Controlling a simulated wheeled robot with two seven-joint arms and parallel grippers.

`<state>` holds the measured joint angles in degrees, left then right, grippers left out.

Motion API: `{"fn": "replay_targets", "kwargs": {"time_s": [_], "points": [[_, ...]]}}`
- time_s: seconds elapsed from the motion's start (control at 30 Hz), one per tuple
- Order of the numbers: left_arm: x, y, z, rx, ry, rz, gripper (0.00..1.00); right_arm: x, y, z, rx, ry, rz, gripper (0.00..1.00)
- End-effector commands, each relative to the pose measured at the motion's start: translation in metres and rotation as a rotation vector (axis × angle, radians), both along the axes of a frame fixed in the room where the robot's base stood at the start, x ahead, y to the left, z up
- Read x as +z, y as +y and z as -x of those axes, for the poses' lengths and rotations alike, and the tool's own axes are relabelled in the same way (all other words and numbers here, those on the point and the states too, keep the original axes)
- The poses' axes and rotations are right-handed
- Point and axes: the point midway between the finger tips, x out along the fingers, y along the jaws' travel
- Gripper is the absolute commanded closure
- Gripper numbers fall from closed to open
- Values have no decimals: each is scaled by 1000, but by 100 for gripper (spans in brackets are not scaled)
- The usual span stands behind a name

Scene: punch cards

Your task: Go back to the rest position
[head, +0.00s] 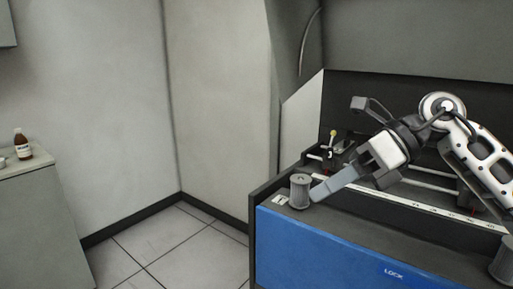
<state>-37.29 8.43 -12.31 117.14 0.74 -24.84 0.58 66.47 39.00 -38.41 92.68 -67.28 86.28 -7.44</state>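My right gripper (337,183) reaches in from the right over the blue-fronted machine (330,245). A flat grey-blue piece extends from it down and left, with its end close beside a grey ribbed knob (299,191) on the machine's left corner. I cannot tell whether that end touches the knob. The gripper's fingers are seen edge-on, so its opening is unclear, and no card can be made out in it. My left gripper is not in view.
A second grey knob (504,262) sits at the machine's right. A small lever with a yellow tip (333,133) stands behind the gripper. A brown bottle (22,144) stands on a grey cabinet (45,215) at far left. The tiled floor (175,250) between is clear.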

Motion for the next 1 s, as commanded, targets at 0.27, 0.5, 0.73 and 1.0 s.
{"fn": "replay_targets", "kwargs": {"time_s": [0.27, 0.5, 0.73, 1.0], "points": [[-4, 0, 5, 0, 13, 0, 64, -34, 74, 22, -140, 530, -746, 80], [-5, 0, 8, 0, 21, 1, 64, -107, 44, -2, -623, 1150, -1303, 80], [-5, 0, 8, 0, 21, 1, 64, -262, -11, 30, -1302, 1732, -1577, 80], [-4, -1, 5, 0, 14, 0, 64, -384, -37, 130, 1763, -1965, 1445, 80]]}}
